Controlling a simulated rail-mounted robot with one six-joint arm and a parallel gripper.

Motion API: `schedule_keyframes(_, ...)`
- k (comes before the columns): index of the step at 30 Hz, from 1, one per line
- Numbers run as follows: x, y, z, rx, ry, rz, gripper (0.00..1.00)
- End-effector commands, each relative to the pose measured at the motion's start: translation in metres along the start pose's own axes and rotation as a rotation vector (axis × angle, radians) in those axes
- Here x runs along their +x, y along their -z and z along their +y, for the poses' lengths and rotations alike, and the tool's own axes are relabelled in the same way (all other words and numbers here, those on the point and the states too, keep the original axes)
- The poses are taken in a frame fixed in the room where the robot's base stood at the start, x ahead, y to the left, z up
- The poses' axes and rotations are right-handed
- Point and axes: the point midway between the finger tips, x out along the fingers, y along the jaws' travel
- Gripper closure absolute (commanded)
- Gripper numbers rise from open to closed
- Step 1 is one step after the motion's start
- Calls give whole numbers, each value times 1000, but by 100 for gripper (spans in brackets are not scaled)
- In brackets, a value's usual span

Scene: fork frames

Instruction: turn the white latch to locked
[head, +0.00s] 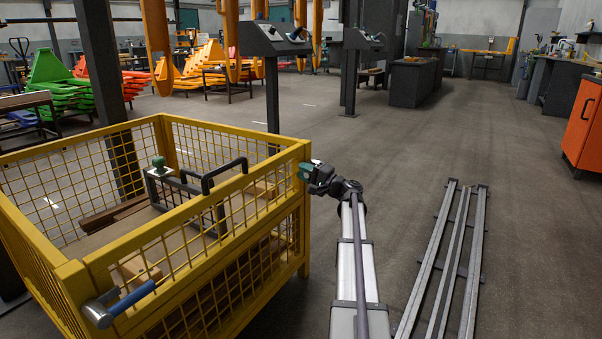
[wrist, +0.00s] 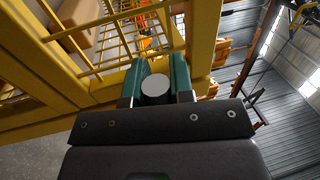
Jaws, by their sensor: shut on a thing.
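The white latch (wrist: 156,88) shows in the wrist view as a pale round end between the two green fingers. Behind it is the yellow frame of the mesh crate. My gripper (wrist: 155,78) is shut on the latch, with one finger on each side. In the head view my gripper (head: 305,171) is at the right corner post of the yellow mesh crate (head: 190,235). The latch cannot be made out there, and its turned position cannot be told from either view.
A black-handled frame (head: 205,190) and wooden blocks are inside the crate. Metal rails (head: 445,260) lie on the floor at right. An orange cabinet (head: 584,125) stands far right.

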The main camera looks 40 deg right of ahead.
Motion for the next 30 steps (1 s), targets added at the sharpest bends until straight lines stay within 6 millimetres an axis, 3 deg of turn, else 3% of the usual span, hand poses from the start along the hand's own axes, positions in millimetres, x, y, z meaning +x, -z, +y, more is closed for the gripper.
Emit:
schedule_keyframes(3,0,0,0,-3,-1,-1,100)
schedule_keyframes(4,0,0,0,-3,-1,-1,77)
schedule_keyframes(12,0,0,0,-1,-1,-1,53)
schedule_keyframes(21,-7,0,1,0,-1,0,53)
schedule_keyframes(30,-76,-1,3,0,-1,2,53)
